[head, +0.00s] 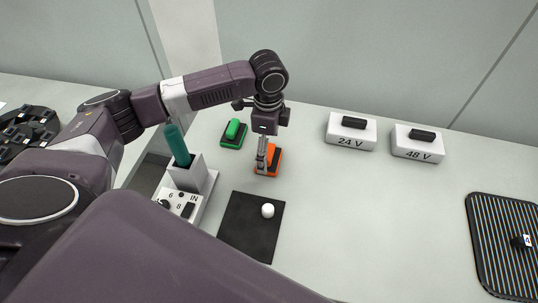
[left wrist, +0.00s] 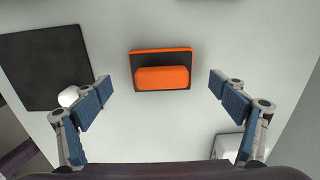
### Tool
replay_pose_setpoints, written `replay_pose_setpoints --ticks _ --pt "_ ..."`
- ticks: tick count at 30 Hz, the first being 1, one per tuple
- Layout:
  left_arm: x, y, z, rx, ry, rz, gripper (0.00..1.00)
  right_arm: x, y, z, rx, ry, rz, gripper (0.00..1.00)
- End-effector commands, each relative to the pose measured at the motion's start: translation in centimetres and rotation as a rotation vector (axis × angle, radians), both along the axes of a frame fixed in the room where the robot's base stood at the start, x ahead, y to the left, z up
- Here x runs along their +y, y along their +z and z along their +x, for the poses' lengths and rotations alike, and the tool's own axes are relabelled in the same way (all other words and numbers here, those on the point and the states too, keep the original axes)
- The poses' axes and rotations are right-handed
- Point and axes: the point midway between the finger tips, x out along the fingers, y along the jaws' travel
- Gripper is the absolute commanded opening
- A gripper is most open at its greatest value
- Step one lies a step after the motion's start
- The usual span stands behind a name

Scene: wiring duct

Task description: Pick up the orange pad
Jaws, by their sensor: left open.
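The orange pad is a rounded orange block on a dark base with an orange edge. In the head view the orange pad (head: 274,160) lies on the table, partly hidden behind my left gripper (head: 264,158). In the left wrist view the orange pad (left wrist: 162,77) lies flat between and beyond the two blue-padded fingers of my left gripper (left wrist: 160,95). The fingers are wide open, apart from the pad on both sides, and hold nothing. My right gripper is not in view.
A green pad (head: 234,132) lies behind and left. A dark mat (head: 240,228) with a white knob (head: 267,211) is in front. A teal-handled holder (head: 187,176) stands left. Boxes marked 24 V (head: 350,141) and 48 V (head: 417,153) stand right. The table between them and the ribbed mat (head: 490,230) is clear.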

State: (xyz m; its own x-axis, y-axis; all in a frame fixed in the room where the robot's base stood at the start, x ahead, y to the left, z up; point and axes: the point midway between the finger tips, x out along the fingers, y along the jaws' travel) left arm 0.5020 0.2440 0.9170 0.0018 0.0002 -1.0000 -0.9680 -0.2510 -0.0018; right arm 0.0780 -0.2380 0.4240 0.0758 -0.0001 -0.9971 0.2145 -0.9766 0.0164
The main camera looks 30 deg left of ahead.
Motion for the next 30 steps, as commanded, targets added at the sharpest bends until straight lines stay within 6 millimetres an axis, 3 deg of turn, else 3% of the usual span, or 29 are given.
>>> replay_pose_setpoints --ticks 6,14,27,30 --pt "0.0 -2.4 0.0 0.001 -0.001 0.001 0.89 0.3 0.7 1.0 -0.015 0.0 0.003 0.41" --pt "0.0 -2.7 0.0 0.0 -0.001 0.0 0.88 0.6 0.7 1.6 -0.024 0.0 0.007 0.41" --pt "0.0 -2.7 -0.1 0.002 -0.001 0.0 0.4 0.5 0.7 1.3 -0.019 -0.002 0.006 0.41" --pt "0.0 -2.8 -0.1 0.003 -0.001 0.001 0.38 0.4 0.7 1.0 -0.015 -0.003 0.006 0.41"
